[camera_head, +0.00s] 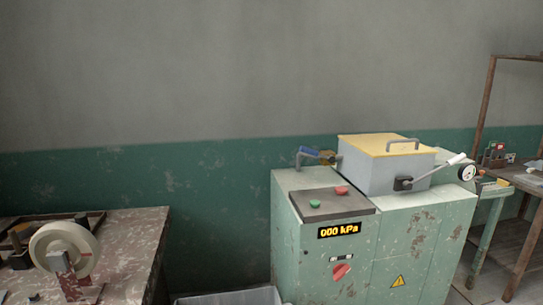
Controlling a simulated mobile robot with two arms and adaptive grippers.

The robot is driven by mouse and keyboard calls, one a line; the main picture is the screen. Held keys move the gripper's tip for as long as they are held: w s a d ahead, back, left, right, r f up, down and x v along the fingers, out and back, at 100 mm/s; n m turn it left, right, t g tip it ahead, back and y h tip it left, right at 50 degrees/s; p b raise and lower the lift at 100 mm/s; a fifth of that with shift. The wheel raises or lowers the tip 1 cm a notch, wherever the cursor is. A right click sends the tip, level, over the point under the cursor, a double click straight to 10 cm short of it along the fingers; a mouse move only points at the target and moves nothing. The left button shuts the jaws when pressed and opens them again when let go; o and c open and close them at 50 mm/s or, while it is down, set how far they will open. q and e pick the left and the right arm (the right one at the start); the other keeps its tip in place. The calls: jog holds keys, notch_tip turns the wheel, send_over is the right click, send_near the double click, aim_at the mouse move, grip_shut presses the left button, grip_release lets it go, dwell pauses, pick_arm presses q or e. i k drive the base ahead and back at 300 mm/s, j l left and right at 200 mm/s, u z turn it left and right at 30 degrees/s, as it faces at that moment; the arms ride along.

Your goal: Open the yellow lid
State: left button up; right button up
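The yellow lid (376,145) lies flat and closed on top of a grey box (370,176). A grey bar handle (402,143) stands up near the lid's right edge. The box sits on a worn pale green machine cabinet (416,243) right of the middle in the head view. A lever with a white grip (456,159) comes off a dark pivot on the box's front. A blue-handled lever (309,151) is at the box's left. Neither of my grippers is in view.
The cabinet has a dark panel with green and red buttons, a display (338,231) reading 000 kPa and a red knob (341,271). A table (130,236) with a pale wheel (63,249) stands at left. A grey bin (232,297) sits between them. A workbench (527,182) is at right.

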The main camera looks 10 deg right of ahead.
aim_at(381, 145)
jog(key=i+l, duration=0.1)
jog(key=l, duration=0.25)
jog(key=i+l, duration=0.15)
jog(key=l, duration=0.2)
jog(key=i+l, duration=0.1)
jog(key=l, duration=0.25)
jog(key=i+l, duration=0.15)
jog(key=l, duration=0.2)
jog(key=i+l, duration=0.1)
jog(key=l, duration=0.25)
